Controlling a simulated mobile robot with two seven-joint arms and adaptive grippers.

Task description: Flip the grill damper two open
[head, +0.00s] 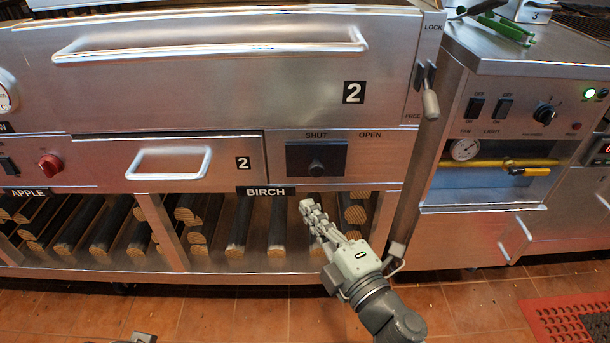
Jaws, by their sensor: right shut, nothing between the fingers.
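The damper of grill two is a dark sliding plate with a round black knob (317,167), set in the steel front under the labels SHUT and OPEN. The plate sits under the word SHUT, at the left of its panel, and bare steel lies under OPEN. My right gripper (307,206) is just below the knob, apart from it, in front of the wood rack. Its fingers are together with nothing between them.
A drawer (196,162) marked 2 is left of the damper. The big grill door (208,72) is above, with a lock lever (430,100) at its right. Logs (280,222) fill the rack below. A control unit (504,125) stands to the right.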

